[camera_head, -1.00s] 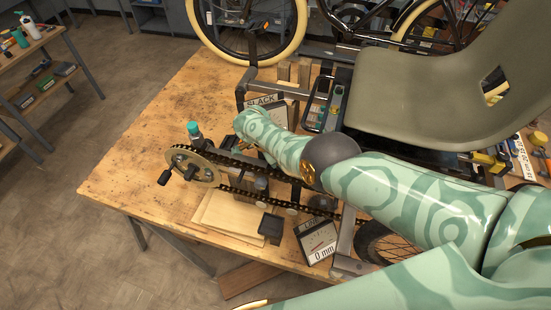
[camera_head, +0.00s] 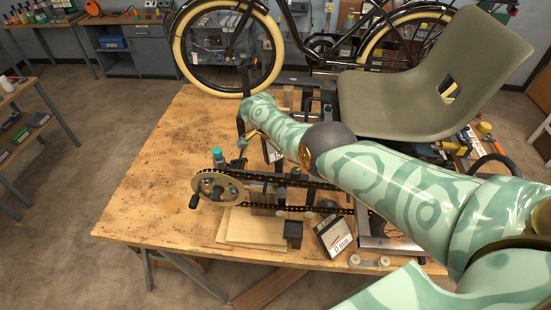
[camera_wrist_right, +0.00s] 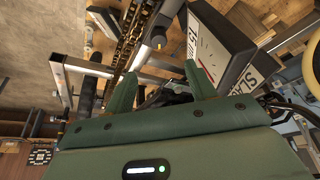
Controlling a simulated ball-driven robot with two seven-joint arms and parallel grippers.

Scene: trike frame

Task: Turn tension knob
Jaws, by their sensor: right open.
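My right arm reaches in from the right over the chain drive in the head view, and it hides most of its own gripper. In the right wrist view my right gripper (camera_wrist_right: 160,88) is open, with two green fingers apart. A small dark part (camera_wrist_right: 166,97) shows between and behind the fingers; I cannot tell whether it is the tension knob. The chain (camera_head: 280,180) runs from the crank sprocket (camera_head: 218,188) in the head view. A teal-capped part (camera_head: 217,154) stands upright behind the sprocket. My left gripper is not in view.
A gauge card reading 0 mm (camera_head: 336,238) leans near the table's front. The slack gauge (camera_wrist_right: 218,45) is close beside the fingers in the wrist view. The seat (camera_head: 420,85) is at back right. The wooden table's left side (camera_head: 160,165) is clear.

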